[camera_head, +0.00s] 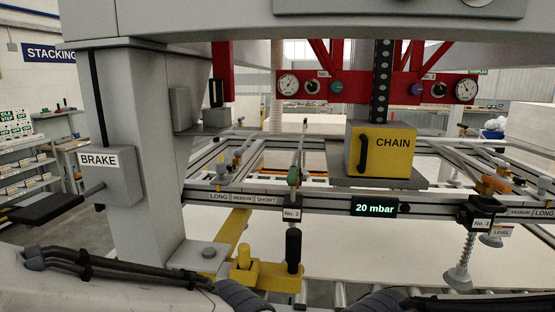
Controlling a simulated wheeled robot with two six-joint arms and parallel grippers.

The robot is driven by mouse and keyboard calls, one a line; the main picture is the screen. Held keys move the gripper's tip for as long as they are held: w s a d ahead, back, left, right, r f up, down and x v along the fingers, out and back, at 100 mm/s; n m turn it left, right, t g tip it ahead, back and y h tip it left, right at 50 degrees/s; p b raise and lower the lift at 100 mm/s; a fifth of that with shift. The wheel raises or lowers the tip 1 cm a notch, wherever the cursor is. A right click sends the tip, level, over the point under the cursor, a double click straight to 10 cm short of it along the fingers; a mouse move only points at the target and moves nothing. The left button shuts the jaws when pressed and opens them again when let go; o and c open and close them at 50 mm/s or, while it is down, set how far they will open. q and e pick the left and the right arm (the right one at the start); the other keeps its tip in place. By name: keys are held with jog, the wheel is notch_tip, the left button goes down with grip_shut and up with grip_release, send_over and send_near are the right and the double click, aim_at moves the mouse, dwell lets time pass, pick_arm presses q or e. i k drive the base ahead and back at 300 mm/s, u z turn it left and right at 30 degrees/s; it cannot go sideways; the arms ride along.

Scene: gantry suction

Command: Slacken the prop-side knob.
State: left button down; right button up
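No knob in view is labelled as the prop-side knob, and I cannot tell which one it is. A yellow bracket (270,276) stands low in front of the frame, with a short yellow post (243,256) and an upright black handle (293,250). A yellow bar (234,228) slants up behind it. A green-topped knob (293,176) sits on the frame's front rail above the "No. 2" tag. Orange knobs (490,186) sit on the right side of the frame. Neither of my grippers is in view; only parts of my arms show along the bottom edge.
A grey column (150,150) with a BRAKE box (113,176) and pedal fills the left. A yellow CHAIN box (380,150) hangs over the frame. The display (374,208) reads 20 mbar. A suction cup (459,272) hangs at right. A pale sheet (400,250) lies beneath.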

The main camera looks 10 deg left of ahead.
aim_at(311, 87)
jog(key=z, duration=1)
jog(key=k, duration=1.3)
jog(key=z, duration=0.95)
jog(key=i, duration=2)
jog(key=u, duration=1.4)
jog(key=i, duration=0.8)
jog(key=u, duration=1)
